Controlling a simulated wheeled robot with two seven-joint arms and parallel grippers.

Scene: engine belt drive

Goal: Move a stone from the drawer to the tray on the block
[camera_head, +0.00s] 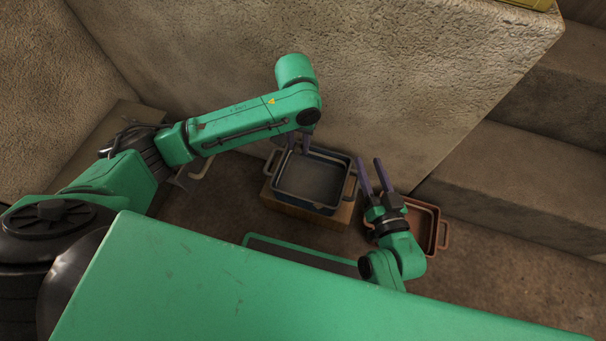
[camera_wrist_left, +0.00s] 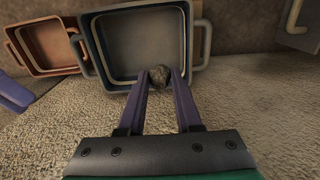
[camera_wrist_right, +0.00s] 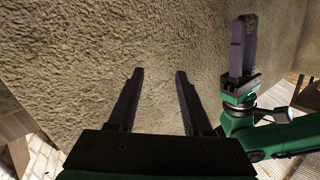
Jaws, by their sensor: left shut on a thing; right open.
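My left gripper (camera_head: 299,143) is shut on a grey stone (camera_wrist_left: 160,77), which shows between its fingertips in the left wrist view. The gripper and stone are at the wall-side rim of a blue-grey tray (camera_head: 278,182), which also shows in the left wrist view (camera_wrist_left: 103,45). I cannot tell the stone's height above the tray. The tray's visible floor looks empty. The tray sits on a brown block (camera_head: 292,209). My right gripper (camera_head: 375,176) is open and empty, to the right of the tray. I cannot clearly make out the drawer.
An orange-brown tray (camera_head: 432,227) lies right of the block, partly behind my right gripper. A rough stone wall (camera_head: 400,80) rises close behind the trays. Stone steps (camera_head: 520,185) are at the right. A pale handle (camera_head: 203,166) shows at the left.

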